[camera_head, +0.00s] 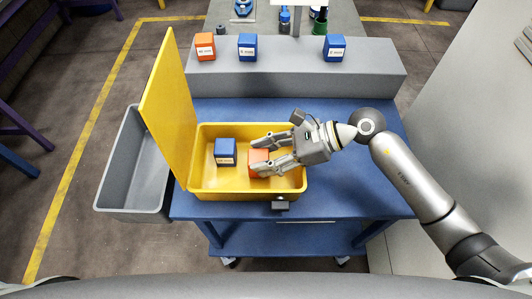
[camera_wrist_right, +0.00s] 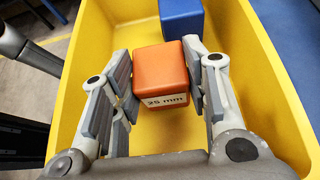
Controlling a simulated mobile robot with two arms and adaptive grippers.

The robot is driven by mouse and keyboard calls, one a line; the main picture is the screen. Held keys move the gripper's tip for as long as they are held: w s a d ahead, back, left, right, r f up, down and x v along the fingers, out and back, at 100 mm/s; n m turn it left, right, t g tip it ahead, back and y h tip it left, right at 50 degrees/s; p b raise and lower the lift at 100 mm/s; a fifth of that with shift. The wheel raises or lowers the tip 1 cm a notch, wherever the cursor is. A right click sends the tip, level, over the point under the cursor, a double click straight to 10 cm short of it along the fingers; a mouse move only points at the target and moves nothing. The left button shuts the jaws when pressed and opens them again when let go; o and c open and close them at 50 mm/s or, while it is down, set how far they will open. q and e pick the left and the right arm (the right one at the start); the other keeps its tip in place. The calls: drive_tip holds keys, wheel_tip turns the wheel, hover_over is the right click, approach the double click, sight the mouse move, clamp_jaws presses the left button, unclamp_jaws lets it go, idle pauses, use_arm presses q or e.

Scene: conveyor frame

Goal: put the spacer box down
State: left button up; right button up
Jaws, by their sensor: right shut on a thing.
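An orange spacer box (camera_head: 258,160) is inside the yellow case (camera_head: 216,190). My right gripper (camera_head: 262,154) is shut on it. In the right wrist view the orange box (camera_wrist_right: 161,76) sits between the two finger pads and its label reads "25 mm". Whether its underside touches the case floor I cannot tell. A blue box (camera_head: 225,152) stands in the case to its left, apart from it; it also shows in the right wrist view (camera_wrist_right: 181,17). The yellow lid (camera_head: 168,110) stands open on the case's left side. My left gripper is in no view.
The case rests on a blue table (camera_head: 360,170). A grey bin (camera_head: 128,170) is at its left. Behind, a grey ledge (camera_head: 290,76) holds an orange box (camera_head: 205,47) and two blue boxes (camera_head: 247,47), (camera_head: 334,48). The table's right side is clear below my arm.

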drive_tip(key=shift+f+b, duration=0.2)
drive_tip(key=shift+b, duration=0.15)
drive_tip(key=o, duration=1.1)
drive_tip(key=shift+r, duration=0.1)
drive_tip(key=shift+r+p, duration=0.2)
drive_tip(key=shift+p, duration=0.2)
drive_tip(key=b+v, duration=0.1)
drive_tip(key=v, duration=0.5)
drive_tip(key=shift+d+f+b, duration=0.1)
drive_tip(key=shift+d+b, duration=0.15)
drive_tip(key=shift+b, duration=0.1)
drive_tip(key=shift+d+r, duration=0.35)
drive_tip(key=shift+d, duration=0.05)
drive_tip(key=shift+r, duration=0.1)
